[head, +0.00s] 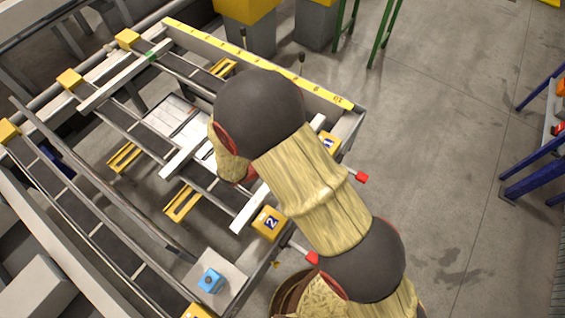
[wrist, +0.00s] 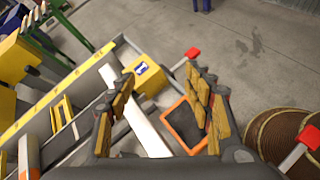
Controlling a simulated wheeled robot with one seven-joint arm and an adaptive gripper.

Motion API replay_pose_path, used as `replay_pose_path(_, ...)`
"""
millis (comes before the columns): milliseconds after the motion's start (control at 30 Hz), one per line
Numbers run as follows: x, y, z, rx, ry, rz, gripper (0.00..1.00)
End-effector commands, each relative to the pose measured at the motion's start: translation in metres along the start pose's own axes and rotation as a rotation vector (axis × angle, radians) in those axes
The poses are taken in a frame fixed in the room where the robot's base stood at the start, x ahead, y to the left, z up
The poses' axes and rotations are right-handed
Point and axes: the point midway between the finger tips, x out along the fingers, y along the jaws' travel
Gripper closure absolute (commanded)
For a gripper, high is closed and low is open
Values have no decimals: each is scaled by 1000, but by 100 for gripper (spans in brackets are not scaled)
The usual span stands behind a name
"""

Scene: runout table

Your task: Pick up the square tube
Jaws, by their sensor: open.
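A pale, straight square tube (wrist: 143,122) shows between the fingers of my gripper (wrist: 160,105) in the wrist view. The gripper is open, with one finger to each side of the tube; I cannot tell how far above it the fingertips are. In the head view, what looks like the same tube (head: 248,210) lies across the runout table near the yellow block marked 2 (head: 268,222).
Other pale bars (head: 110,85) lie across the table. A yellow scale (head: 260,63) runs along its far edge. Red-knobbed levers (head: 361,177) stick out on the right. The floor to the right is largely clear.

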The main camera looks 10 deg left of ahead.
Motion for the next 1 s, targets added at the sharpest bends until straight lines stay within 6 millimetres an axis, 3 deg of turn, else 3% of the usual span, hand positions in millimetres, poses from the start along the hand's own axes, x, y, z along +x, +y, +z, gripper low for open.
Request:
replay_pose_path(200, -27, -1, -81, -304, -48, 228, 48)
replay_pose_path(400, -41, -13, -132, -470, -69, 370, 48)
replay_pose_path(600, -39, -18, -149, -525, -76, 416, 48)
replay_pose_path(1000, 2, 0, -151, -524, -76, 413, 48)
